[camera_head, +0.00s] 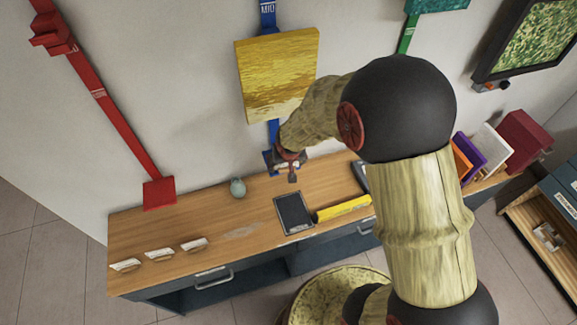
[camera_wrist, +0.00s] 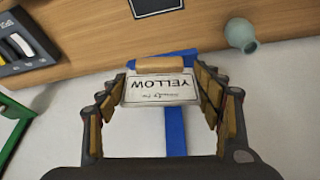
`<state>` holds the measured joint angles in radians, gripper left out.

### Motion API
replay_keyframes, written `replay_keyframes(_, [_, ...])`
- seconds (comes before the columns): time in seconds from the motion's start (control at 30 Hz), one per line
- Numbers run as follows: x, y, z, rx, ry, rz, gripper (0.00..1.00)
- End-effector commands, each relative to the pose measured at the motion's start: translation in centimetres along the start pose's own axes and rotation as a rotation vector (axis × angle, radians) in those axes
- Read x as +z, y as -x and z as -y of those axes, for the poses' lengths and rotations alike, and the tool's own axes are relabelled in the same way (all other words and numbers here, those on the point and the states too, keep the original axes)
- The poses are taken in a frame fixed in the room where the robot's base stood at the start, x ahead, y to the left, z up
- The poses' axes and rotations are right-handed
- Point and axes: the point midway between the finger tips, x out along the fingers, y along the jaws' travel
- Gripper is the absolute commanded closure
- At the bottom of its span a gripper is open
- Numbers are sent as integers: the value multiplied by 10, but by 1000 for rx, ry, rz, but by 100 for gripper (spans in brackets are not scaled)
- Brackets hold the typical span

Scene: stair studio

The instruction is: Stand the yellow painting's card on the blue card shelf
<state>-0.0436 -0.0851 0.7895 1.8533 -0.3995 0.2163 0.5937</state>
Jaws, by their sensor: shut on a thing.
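The yellow painting (camera_head: 277,72) hangs on the wall above the desk. My gripper (camera_head: 289,162) is in front of the wall below it. In the wrist view, my gripper (camera_wrist: 162,85) is shut on a white card (camera_wrist: 160,90) printed YELLOW, which appears upside down, with a wooden base (camera_wrist: 160,65). The card lies between both fingers. The blue card shelf (camera_wrist: 188,55) shows right behind the base, with its blue strip (camera_wrist: 176,135) running along the wall. In the head view the blue shelf (camera_head: 267,160) is partly hidden by my gripper. I cannot tell whether the base touches it.
The wooden desk (camera_head: 225,215) below holds a small vase (camera_head: 237,188), a dark tablet (camera_head: 295,212), a yellow bar (camera_head: 343,208) and three white cards (camera_head: 160,254) at left. A red shelf (camera_head: 158,192) is on the wall at left. Books (camera_head: 490,150) stand at right.

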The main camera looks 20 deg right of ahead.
Motion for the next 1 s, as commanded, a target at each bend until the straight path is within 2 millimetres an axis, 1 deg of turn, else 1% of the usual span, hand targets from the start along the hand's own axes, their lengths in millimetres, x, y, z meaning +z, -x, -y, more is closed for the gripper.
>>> replay_keyframes(0.7, [-45,-25,9,0,0,0,53])
replay_keyframes(0.8, [-41,-34,9,0,0,0,53])
replay_keyframes(1.0, [-36,-43,9,0,0,0,53])
